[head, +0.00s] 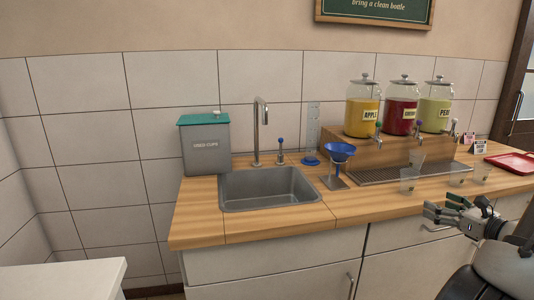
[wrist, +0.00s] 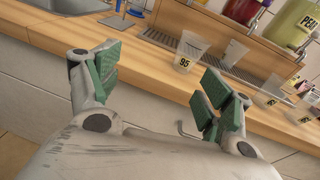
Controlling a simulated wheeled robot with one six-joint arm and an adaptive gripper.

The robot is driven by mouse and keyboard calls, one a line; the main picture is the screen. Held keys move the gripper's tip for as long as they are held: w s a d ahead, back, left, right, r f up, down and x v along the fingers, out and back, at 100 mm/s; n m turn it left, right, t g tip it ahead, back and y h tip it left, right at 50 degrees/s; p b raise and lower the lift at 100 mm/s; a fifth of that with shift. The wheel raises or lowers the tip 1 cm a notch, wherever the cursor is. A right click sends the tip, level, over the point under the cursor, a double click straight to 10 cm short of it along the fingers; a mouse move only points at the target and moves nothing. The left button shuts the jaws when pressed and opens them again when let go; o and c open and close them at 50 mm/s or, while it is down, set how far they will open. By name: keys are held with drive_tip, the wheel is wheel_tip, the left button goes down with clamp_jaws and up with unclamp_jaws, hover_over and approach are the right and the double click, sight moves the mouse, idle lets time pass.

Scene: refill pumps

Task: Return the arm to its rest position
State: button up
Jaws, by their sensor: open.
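My gripper (head: 448,213) is at the right of the head view, in front of the wooden counter (head: 300,224). In the wrist view my gripper (wrist: 160,80) shows two green-padded fingers spread apart with nothing between them. The counter's front edge (wrist: 150,67) lies beyond the fingertips. Part of my arm shows at the lower right of the head view.
A clear cup (head: 409,180) stands near the front of the drip tray (head: 400,172). Other cups stand to its right. Three juice dispensers (head: 402,110) are behind. A sink (head: 268,190), blue funnel (head: 340,152) and used-cups bin (head: 205,145) are further left. A red tray (head: 515,162) is at right.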

drive_tip(key=s+a+r+n+g+y, duration=0.1)
drive_tip(key=s+a+n+g, duration=0.6)
drive_tip(key=s+n, duration=0.2)
drive_tip(key=s+a+n+g+y, duration=0.2)
drive_tip(key=s+a+n+g, duration=0.5)
drive_tip(key=s+n, duration=0.25)
drive_tip(key=a+r+n+t+h, duration=0.1)
drive_tip(key=a+r+n+h, duration=0.1)
drive_tip(key=r+n, duration=0.5)
drive_tip(key=a+r+n+t+h, duration=0.1)
drive_tip(key=a+r+n+h, duration=0.2)
drive_tip(key=r+n+h, duration=0.2)
wheel_tip(320, 180, up, 2)
drive_tip(key=shift+s+r+n, duration=0.15)
drive_tip(key=shift+s+n, duration=0.25)
drive_tip(key=shift+n, duration=0.45)
